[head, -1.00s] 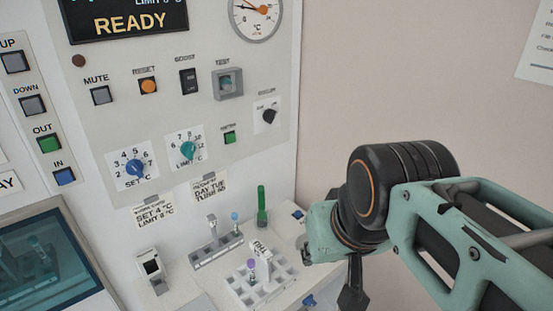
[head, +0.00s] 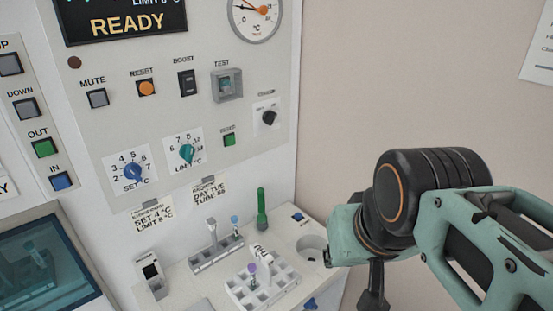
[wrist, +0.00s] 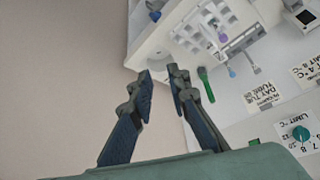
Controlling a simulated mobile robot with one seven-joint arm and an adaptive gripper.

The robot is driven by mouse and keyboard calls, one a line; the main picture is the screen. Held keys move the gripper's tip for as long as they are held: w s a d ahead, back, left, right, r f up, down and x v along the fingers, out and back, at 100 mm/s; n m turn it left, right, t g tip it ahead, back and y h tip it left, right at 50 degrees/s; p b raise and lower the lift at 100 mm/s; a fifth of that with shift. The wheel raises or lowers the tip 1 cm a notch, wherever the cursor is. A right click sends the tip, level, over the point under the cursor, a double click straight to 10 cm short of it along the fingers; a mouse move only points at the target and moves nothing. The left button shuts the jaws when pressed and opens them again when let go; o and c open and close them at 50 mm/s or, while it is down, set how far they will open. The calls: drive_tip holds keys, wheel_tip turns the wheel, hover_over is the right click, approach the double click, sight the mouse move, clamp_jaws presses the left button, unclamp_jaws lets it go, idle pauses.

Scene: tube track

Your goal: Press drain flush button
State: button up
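A small blue button (head: 297,216) sits on the counter's top, beside a round drain-like hole (head: 312,247). A second blue button (head: 308,304) is on the counter's front, at the lower edge of the head view. I cannot read a label on either. My gripper (head: 374,295) hangs right of the counter in the head view, partly cut off and apart from both buttons. In the wrist view my gripper (wrist: 160,73) has its two fingers apart with nothing between them. The counter corner lies just beyond the fingertips there.
The control panel (head: 205,125) with knobs and buttons rises behind. The bare wall right of the panel leaves free room.

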clamp_jaws()
drive_tip(key=shift+d, duration=0.1)
idle(1.1)
